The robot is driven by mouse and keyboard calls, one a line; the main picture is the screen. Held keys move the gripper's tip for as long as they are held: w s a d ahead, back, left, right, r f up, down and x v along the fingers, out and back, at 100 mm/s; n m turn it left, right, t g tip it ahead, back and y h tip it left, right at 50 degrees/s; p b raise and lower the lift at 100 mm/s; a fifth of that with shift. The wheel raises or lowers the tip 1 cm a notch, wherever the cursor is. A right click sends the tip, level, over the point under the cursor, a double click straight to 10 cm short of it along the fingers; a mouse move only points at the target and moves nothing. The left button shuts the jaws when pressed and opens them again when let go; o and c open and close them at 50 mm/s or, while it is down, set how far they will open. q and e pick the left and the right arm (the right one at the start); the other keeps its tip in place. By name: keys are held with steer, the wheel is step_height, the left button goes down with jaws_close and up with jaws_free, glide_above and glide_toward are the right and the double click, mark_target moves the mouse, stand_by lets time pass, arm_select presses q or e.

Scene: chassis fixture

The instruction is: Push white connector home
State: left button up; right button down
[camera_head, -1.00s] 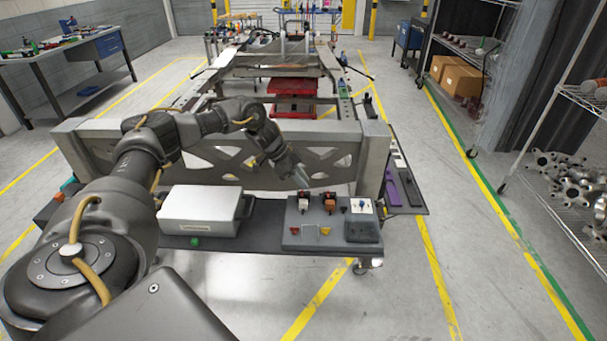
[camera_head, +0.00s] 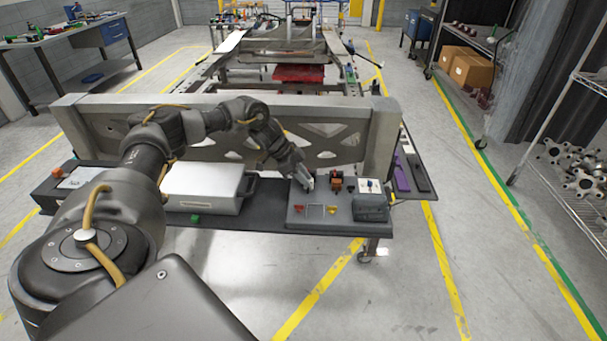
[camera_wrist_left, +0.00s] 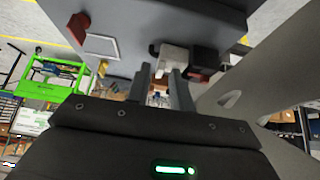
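My left gripper (camera_head: 308,184) is low over the grey fixture block (camera_head: 318,222), at the spot where the white connector stood earlier. In the head view the gripper hides most or all of that connector. In the left wrist view, the white connector (camera_wrist_left: 173,58) is on the grey surface just past the fingertips, closer to the right-hand finger. My right gripper is not in view.
Small red (camera_head: 299,209) and yellow (camera_head: 332,210) pieces are in front. A silver case (camera_head: 205,187) sits left. The chassis beam (camera_head: 90,112) runs behind.

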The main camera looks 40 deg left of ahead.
arm_select(q)
steer(key=shift+s+f, duration=0.1)
jaws_close()
steer(key=shift+w+a+f+b, duration=0.1)
steer(key=shift+w+a+b, duration=0.2)
steer(key=shift+w+a, duration=0.2)
steer(key=shift+o, duration=1.1)
jaws_free()
steer(key=shift+r, duration=0.2)
steer(key=shift+w+a+r+p, duration=0.1)
steer(key=shift+w+r+p, duration=0.2)
steer(key=shift+r+p, duration=0.7)
step_height(320, 180, up, 4)
steer(key=p, duration=0.4)
steer(key=shift+s, duration=0.1)
steer(key=shift+f, duration=0.1)
